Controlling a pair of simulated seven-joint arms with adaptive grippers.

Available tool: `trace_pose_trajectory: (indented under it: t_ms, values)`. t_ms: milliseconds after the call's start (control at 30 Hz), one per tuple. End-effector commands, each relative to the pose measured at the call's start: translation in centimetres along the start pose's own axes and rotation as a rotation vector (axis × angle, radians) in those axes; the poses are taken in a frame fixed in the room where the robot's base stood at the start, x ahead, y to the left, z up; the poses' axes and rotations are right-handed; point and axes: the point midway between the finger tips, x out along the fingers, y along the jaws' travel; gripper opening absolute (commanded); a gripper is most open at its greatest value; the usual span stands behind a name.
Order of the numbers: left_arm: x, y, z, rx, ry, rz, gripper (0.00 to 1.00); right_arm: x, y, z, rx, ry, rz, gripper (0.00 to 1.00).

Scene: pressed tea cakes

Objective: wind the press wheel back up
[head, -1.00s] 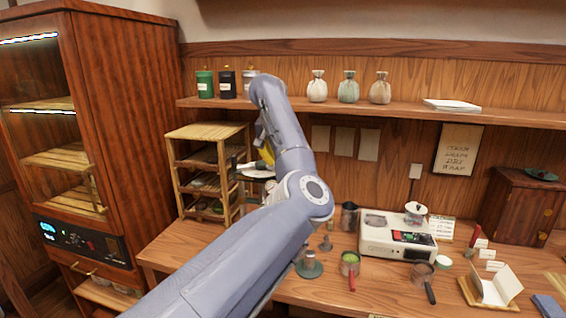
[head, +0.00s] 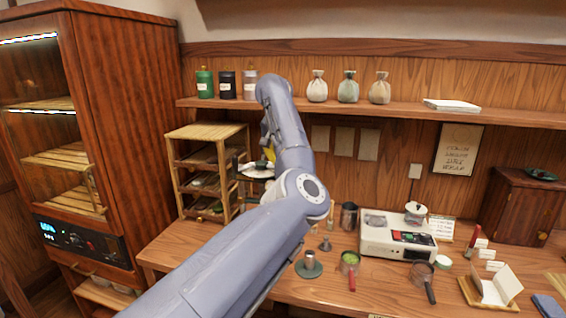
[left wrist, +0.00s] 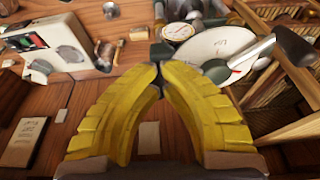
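The press wheel (left wrist: 205,48) is a pale disc with small lettering, seen behind my fingertips in the left wrist view. A grey lever-like piece (left wrist: 247,62) with a dark end lies across it. In the head view the press (head: 255,170) shows only partly, mostly hidden by my left arm. My left gripper (left wrist: 160,66) has yellow fingers whose tips come almost together on a small dark knob (left wrist: 160,52) at the wheel's near edge. In the head view only a sliver of yellow finger (head: 269,153) shows. My right gripper is not in view.
A wooden rack (head: 208,130) stands close left of the press. A white scale (head: 375,240), a metal cup (head: 348,215) and a green-filled strainer (head: 350,262) stand to the right on the counter. A shelf (head: 400,112) with jars and pouches runs above the arm.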

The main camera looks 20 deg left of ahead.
Motion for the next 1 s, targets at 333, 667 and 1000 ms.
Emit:
trace_pose_trajectory:
  t_ms: [333, 667, 1000]
  values:
    - [-0.1, -0.1, 0.5, -0.001, 0.0, 0.001, 0.0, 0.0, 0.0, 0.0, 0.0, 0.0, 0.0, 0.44]
    - [-0.5, -0.4, 1.5, -0.001, 0.0, 0.001, 0.0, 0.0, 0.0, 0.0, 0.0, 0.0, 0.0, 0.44]
    - [-1.7, -0.5, 1.3, 0.001, 0.001, 0.0, 0.0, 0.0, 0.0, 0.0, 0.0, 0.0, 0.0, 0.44]
